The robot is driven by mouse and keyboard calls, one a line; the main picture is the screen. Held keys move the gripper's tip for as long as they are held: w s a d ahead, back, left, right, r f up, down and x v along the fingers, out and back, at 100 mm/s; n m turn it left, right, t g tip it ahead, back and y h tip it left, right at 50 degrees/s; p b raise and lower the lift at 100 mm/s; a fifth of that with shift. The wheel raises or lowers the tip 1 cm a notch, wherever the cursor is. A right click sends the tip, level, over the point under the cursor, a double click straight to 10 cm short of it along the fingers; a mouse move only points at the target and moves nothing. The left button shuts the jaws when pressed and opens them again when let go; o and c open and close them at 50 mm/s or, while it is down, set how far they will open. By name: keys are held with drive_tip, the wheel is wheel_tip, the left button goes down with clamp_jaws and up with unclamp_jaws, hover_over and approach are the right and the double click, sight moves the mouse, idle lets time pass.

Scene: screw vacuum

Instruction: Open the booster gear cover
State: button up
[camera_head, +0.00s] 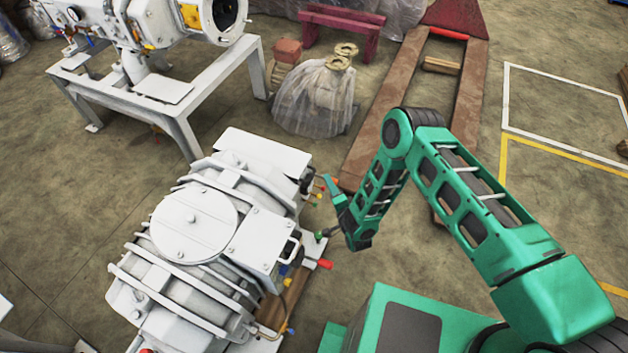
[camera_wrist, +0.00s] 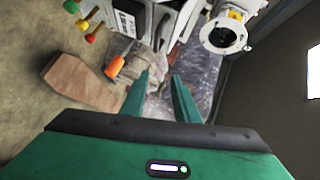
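The white pump machine (camera_head: 180,285) stands at lower left in the head view, with a round lid (camera_head: 194,225) on top. A box-like white panel with a small handle (camera_head: 289,248) is on its right side. I cannot tell for sure which part is the booster gear cover.
Red, green and yellow handles (camera_wrist: 91,32) show at the wrist view's upper left. A red handle (camera_head: 325,264) sticks out at the machine's lower right. A wrapped part (camera_head: 312,98) and a pallet jack (camera_head: 365,150) stand behind. A second white machine (camera_head: 160,20) is at upper left.

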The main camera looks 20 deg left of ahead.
drive_tip(key=s+a+f+y, duration=0.1)
drive_tip(key=s+f, duration=0.2)
drive_tip(key=s, duration=0.2)
drive_tip(key=x, duration=1)
drive_tip(key=shift+w+a+r+m, duration=0.15)
drive_tip(key=shift+w+m, duration=0.1)
drive_tip(key=shift+m, duration=0.05)
clamp_jaws()
